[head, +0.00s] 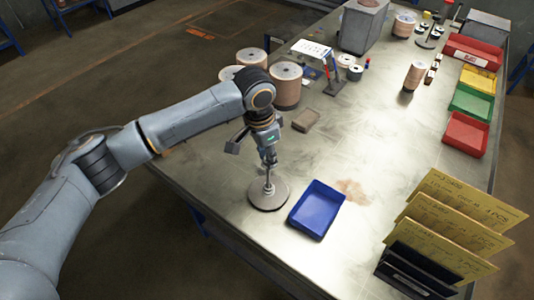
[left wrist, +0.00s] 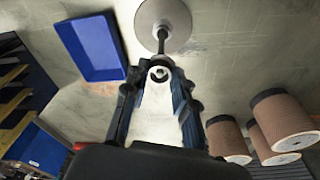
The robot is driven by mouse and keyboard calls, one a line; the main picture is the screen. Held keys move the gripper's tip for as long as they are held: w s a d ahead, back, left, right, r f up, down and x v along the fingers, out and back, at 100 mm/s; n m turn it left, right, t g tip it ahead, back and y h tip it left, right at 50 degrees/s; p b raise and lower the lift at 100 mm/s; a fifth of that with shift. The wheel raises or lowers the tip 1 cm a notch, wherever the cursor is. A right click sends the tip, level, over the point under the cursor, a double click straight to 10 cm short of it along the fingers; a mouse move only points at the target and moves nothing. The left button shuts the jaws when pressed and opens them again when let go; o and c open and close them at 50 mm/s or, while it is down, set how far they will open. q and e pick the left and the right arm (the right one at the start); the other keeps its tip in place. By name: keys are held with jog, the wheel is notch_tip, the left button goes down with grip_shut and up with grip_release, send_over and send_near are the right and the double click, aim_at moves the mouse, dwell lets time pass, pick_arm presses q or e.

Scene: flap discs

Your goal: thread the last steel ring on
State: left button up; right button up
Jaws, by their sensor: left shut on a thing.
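A round grey base (head: 268,196) with a thin upright rod (head: 268,178) stands near the table's left edge; in the left wrist view the base (left wrist: 172,17) and rod (left wrist: 162,42) are at the top. My left gripper (head: 269,160) points down right over the rod. In the left wrist view my left gripper (left wrist: 160,78) is shut on a small steel ring (left wrist: 160,73), in line with the rod's upper end. I cannot tell whether the rod tip is inside the ring's hole. The fingers hide part of the ring. My right gripper is out of view.
A blue tray (head: 317,209) lies just right of the base. Card holders (head: 450,225) stand at the front right. Wound spools (head: 286,85) stand behind my arm. Red, yellow and green bins (head: 471,102) line the right edge. The middle of the table is mostly clear.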

pick_arm(q)
jog(key=shift+f, duration=0.1)
jog(key=shift+f+b, duration=1.6)
jog(key=shift+f, duration=3.2)
jog(key=o, duration=0.8)
jog(key=shift+r, duration=0.1)
jog(key=r, duration=0.4)
jog(key=a+r, duration=0.1)
jog(key=r, duration=0.6)
jog(key=shift+s+a+r, duration=0.15)
jog(key=shift+s+r, duration=0.25)
